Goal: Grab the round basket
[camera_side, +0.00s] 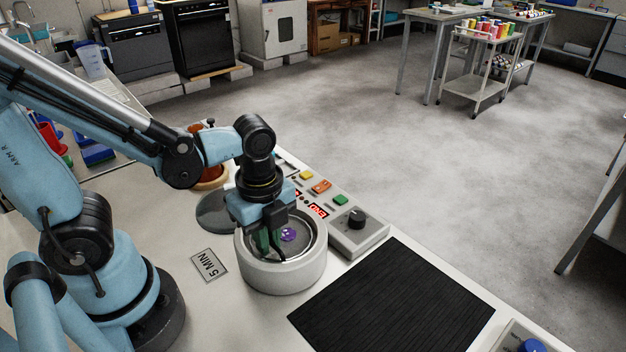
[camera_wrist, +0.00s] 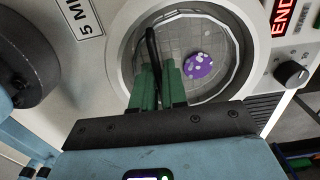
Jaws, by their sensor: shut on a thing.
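The round basket (camera_wrist: 190,38) is a wire-mesh dish with a thin dark upright handle (camera_wrist: 151,48). It sits inside the round white oven chamber (camera_side: 282,276), and a purple spotted piece (camera_wrist: 200,66) lies in it. The purple piece also shows in the side view (camera_side: 289,234). My gripper (camera_side: 267,242) reaches down into the chamber's left part. Its green fingers (camera_wrist: 158,84) are shut on the dark handle in the wrist view. The fingers hide the lower part of the handle and some of the mesh.
A control panel (camera_side: 350,236) with a black knob, coloured buttons and a red "END" display adjoins the chamber. A grey round lid (camera_side: 214,212) stands behind left. A "5 MIN" label (camera_side: 209,265) lies left. A black mat (camera_side: 392,300) lies flat and empty at the right.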

